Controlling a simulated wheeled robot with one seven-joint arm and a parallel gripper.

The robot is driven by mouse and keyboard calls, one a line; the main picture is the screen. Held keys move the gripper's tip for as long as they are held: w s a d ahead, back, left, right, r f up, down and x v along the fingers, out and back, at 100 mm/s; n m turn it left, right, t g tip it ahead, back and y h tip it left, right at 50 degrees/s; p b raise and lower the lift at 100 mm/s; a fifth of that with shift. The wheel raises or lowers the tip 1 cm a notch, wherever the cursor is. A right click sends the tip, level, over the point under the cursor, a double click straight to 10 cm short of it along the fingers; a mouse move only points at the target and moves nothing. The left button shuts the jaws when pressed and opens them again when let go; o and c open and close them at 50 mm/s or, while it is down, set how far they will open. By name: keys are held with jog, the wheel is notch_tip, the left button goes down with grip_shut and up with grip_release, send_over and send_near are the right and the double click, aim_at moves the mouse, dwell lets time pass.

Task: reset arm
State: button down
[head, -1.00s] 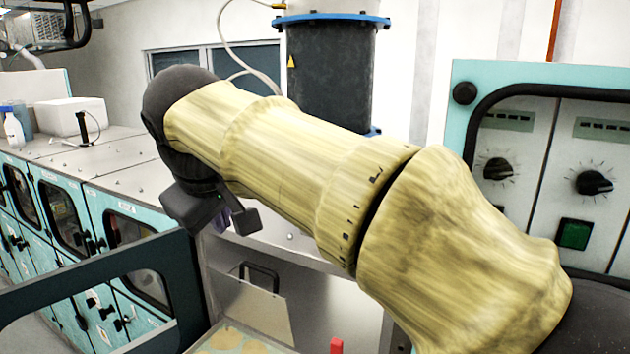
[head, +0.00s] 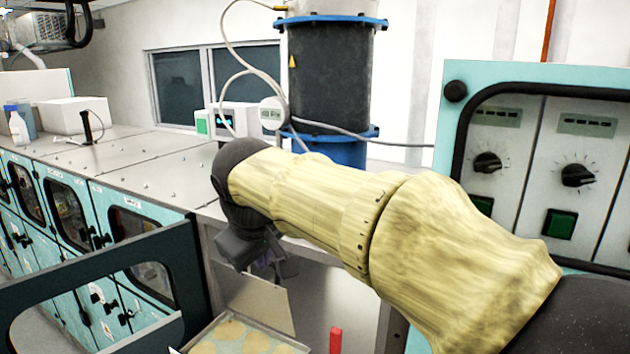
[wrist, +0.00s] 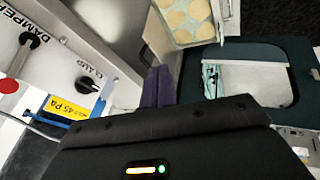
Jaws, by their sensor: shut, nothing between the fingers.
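My arm, with yellow patterned links, stretches across the head view from the lower right to the middle. My gripper (wrist: 158,86) shows in the wrist view as two purple fingers side by side, shut with nothing between them. In the head view the gripper is mostly hidden below the dark wrist. It hangs in front of the bench opening, above and behind a tray (head: 291,343) of flat round pieces. The tray also shows in the wrist view (wrist: 218,41), beyond the fingers.
A dark open frame (head: 180,262) stands at the lower left, near the arm. A panel with knobs (head: 508,110) is at the right. Behind are a teal-fronted bench (head: 130,152) and a dark cylinder (head: 331,75). A small red block (head: 336,340) is at the bottom.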

jog(key=d+f+m+g, duration=0.2)
jog(key=d+f+m, duration=0.2)
jog(key=d+f, duration=1.05)
jog(key=s+d+f+m+g, duration=0.1)
jog(key=s+d+f+m, duration=0.5)
jog(key=s+d+f, duration=0.6)
jog(key=s+a+b+x, duration=0.1)
jog(key=s+b+x, duration=0.1)
jog(key=b+x, duration=1.3)
jog(key=shift+a+f+h, duration=0.35)
jog(key=shift+f+h, duration=0.05)
jog(key=shift+f, duration=0.2)
jog(key=shift+s, duration=0.1)
